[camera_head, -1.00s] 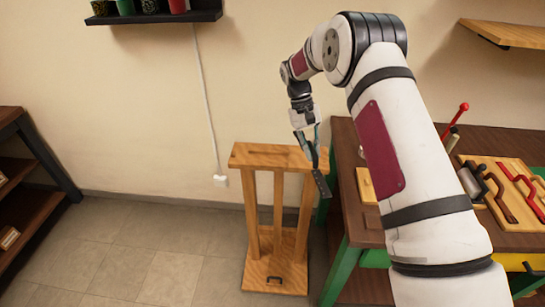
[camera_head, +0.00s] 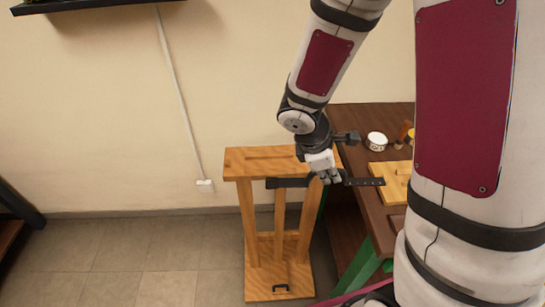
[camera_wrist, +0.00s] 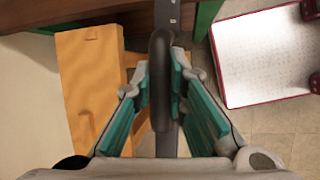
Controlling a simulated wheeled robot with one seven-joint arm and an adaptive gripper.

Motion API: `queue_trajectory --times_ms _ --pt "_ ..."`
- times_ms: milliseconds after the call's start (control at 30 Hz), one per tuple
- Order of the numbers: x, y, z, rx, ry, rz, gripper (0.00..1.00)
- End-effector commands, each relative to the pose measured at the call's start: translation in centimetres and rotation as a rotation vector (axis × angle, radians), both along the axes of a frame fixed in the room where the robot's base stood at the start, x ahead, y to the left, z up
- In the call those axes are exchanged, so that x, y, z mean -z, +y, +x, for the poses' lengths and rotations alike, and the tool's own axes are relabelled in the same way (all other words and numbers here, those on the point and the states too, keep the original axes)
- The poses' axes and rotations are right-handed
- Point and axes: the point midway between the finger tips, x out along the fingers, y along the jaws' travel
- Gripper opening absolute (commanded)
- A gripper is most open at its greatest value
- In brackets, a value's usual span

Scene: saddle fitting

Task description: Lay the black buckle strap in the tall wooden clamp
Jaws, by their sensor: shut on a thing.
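The tall wooden clamp (camera_head: 236,167) stands upright on the floor, left of the workbench, with a thin dark slit along its top block. My gripper (camera_head: 327,179) is shut on the black buckle strap (camera_head: 365,182). The strap runs roughly level across the picture, in front of the clamp's top block and out to its right. In the wrist view the strap (camera_wrist: 161,75) passes between the teal finger pads, and the clamp's top block (camera_wrist: 88,85) lies to its left. I cannot tell whether strap and clamp touch.
The workbench (camera_head: 372,212) with green legs stands just right of the clamp. A white roll (camera_head: 376,141) and a light wooden board (camera_head: 393,180) lie on it. A black handle (camera_head: 280,288) is on the clamp's base. The floor (camera_head: 150,270) left of the clamp is clear.

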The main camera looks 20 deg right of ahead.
Motion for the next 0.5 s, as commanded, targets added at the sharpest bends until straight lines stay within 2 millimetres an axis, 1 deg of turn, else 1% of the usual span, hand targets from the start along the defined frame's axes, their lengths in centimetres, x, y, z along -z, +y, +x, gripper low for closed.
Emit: queue_trajectory --times_ms 33,67,167,267,500 --pt "0.0 0.0 -0.5 -0.024 0.000 -0.001 0.00" --pt "0.0 0.1 -0.6 -0.034 0.000 -0.001 0.00" --pt "0.1 0.5 -0.1 -0.053 -0.001 -0.001 0.00" --pt "0.3 1.3 1.6 -0.056 0.000 0.001 0.00" --pt "0.9 3.7 7.0 -0.050 -0.001 0.000 0.00"
